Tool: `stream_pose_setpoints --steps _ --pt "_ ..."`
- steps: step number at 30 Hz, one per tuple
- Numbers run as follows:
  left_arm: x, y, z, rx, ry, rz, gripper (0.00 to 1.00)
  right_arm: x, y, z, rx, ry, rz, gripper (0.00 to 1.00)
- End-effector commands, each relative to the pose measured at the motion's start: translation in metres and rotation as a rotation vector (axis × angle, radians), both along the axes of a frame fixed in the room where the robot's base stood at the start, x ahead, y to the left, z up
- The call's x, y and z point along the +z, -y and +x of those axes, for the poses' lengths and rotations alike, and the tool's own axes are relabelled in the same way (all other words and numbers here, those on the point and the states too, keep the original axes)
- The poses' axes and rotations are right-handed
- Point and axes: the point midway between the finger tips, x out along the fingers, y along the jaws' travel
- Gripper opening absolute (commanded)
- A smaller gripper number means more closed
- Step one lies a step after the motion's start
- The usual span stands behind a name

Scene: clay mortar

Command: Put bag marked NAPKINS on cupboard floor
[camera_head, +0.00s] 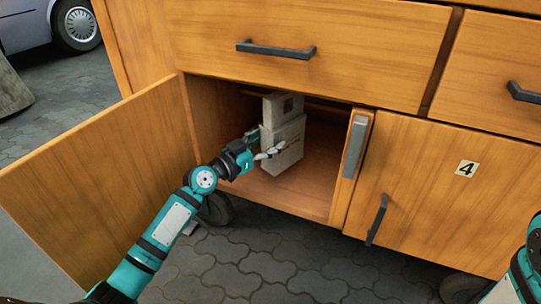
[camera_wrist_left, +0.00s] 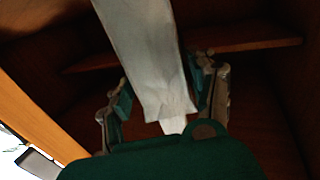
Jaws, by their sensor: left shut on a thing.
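A pale grey-white bag (camera_head: 287,150) is inside the open cupboard in the head view, upright over the cupboard floor (camera_head: 309,190). A small dark patch shows near its top; I cannot read any word on it. My left gripper (camera_head: 268,152) reaches in from the left and is shut on the bag. In the left wrist view the bag (camera_wrist_left: 150,60) runs up between the fingers of my left gripper (camera_wrist_left: 165,98). I cannot tell whether the bag's bottom touches the floor. My right gripper is out of view; only part of my right arm shows at the right edge.
The open left door (camera_head: 95,185) stands out to the left of my arm. The closed right door (camera_head: 440,190) bears a label 4, with a drawer (camera_head: 300,45) above the opening. Cupboard floor is free right of the bag. A car (camera_head: 50,25) stands at the back left.

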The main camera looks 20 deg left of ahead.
Motion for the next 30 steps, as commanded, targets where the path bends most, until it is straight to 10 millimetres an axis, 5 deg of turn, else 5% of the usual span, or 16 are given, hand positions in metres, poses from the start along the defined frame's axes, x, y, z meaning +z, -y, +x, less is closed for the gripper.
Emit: stream_pose_setpoints --steps 5,13,25,26,30 --pt "-0.001 0.0 0.013 0.0 0.002 0.0 0.13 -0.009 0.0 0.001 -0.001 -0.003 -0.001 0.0" --pt "-0.036 0.0 0.013 0.001 0.003 -0.001 0.13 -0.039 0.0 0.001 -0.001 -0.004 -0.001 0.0" --pt "-0.038 0.0 0.012 0.0 0.004 0.001 0.13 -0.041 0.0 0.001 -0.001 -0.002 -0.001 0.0" --pt "-0.038 0.0 0.012 0.0 0.0 0.001 0.62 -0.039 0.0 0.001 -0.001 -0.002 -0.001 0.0" --pt "-0.038 0.0 0.012 0.0 0.0 0.001 0.8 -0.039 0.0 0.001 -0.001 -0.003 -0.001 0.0"
